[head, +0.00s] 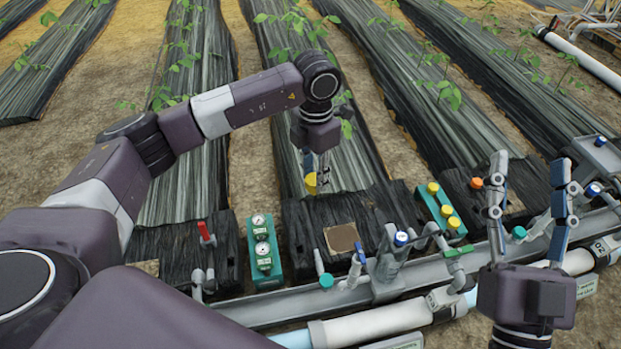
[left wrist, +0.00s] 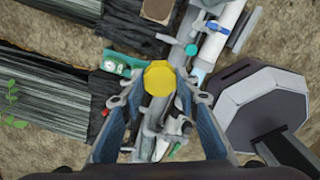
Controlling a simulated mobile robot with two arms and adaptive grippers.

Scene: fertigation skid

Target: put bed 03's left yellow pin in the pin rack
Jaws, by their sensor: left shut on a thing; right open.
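My left gripper (head: 316,172) is shut on a yellow pin (head: 311,183) and holds it above the black bed cover. In the left wrist view the pin's yellow head (left wrist: 159,77) shows between the two fingers, and its lower part is hidden. A teal rack (head: 427,207) with yellow round-headed pins (head: 447,210) in it stands to the right of the left gripper, apart from it; it looks like the pin rack. My right gripper (head: 527,195) is open and empty at the right, fingers pointing up. I cannot read which bed is 03.
A grey rail (head: 285,308) with pipes and valves runs across the front. A teal gauge block (head: 262,262) and a red-handled valve (head: 206,234) stand at the left. A blue-handled valve (head: 400,239) stands near the rack. An orange cap (head: 476,183) lies right of it.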

